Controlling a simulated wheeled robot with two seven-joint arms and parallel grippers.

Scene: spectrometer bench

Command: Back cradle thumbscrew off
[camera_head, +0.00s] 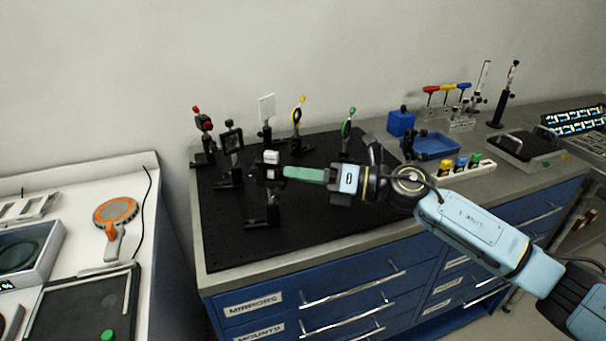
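My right arm comes in from the right, and my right gripper (338,189) is over the black breadboard, at the right end of a green elongated body (303,174). I cannot make out its fingertips or whether they are apart. The left end of the green body meets a black mount (268,173) with a pale block (271,157) on top. I cannot tell whether this mount is one of the cradles. The back cradle's thumbscrew cannot be made out, and my arm covers much of that area. My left gripper is not in view.
Optic mounts stand on the breadboard (225,245): a red-knobbed one (203,122), a yellow one (298,112) and a green one (348,124) among them. A blue tray (437,146) and a white knob rack (481,168) lie to the right.

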